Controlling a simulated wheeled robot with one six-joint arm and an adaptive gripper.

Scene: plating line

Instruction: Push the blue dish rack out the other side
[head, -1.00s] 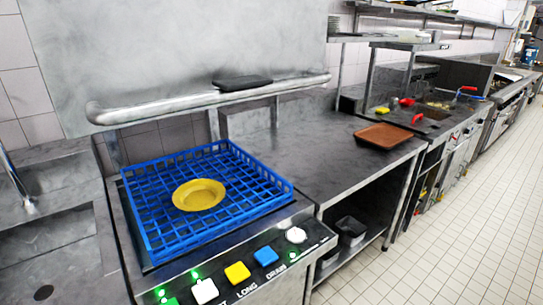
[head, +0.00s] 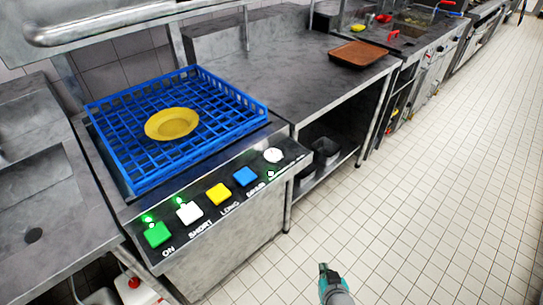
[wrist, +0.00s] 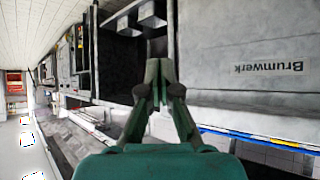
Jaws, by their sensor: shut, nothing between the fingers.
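The blue dish rack (head: 215,92) sits on the dishwasher bed in the head view, under the raised metal hood. It is an open grid with a yellow dish (head: 172,123) in it. My gripper (head: 324,268) shows at the bottom of the head view, low in front of the counter and well apart from the rack. In the wrist view my gripper (wrist: 158,68) is shut and empty, its fingers together. A strip of blue along an edge shows at the lower right there; I cannot tell whether it is the rack.
A control panel with green (head: 157,234), white, yellow and blue buttons fronts the machine. A steel counter (head: 290,60) with a brown tray (head: 359,54) lies to the right, a sink (head: 40,190) to the left. The tiled floor (head: 440,180) is clear.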

